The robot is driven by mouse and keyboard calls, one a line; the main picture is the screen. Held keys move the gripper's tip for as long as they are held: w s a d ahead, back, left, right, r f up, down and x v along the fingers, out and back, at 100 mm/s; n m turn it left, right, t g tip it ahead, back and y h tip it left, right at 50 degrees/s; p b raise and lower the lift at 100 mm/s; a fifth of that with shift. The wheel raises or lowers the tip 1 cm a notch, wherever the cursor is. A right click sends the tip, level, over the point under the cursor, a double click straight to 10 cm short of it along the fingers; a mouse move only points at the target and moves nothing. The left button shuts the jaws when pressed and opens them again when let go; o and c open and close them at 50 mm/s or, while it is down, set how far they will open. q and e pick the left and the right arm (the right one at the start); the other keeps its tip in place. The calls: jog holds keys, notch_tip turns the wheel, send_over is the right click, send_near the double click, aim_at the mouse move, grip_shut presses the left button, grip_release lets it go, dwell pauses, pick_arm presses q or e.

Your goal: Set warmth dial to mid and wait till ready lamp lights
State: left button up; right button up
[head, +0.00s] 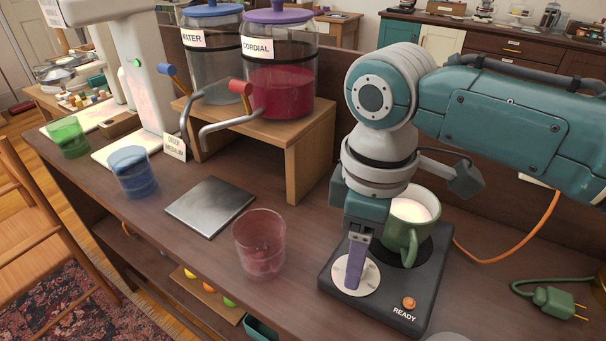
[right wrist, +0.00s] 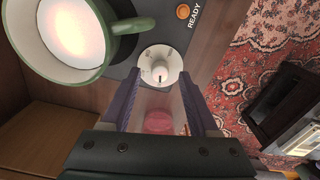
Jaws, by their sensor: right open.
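The black warmer (head: 327,274) stands on the wooden counter with a green mug (head: 410,232) of pale liquid on its plate. Its white warmth dial (head: 371,280) is at the front left, and the orange READY lamp (head: 409,303) is at the front right. I cannot tell whether the lamp is lit. My right gripper (head: 351,280) points down over the dial with purple fingers. In the right wrist view the gripper (right wrist: 160,82) is open, and the dial (right wrist: 160,60) shows between and just beyond the fingertips. The dial's setting is too small to read. My left gripper is out of view.
A pink-red glass (head: 259,245) and a flat metal plate (head: 210,205) lie left of the warmer. Blue (head: 133,172) and green (head: 68,137) glasses stand farther left. Water and cordial dispensers (head: 280,85) stand behind on a wooden stand. A green plug (head: 553,301) lies right.

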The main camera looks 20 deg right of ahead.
jog(key=shift+f, duration=0.4)
grip_shut()
dwell(0.4)
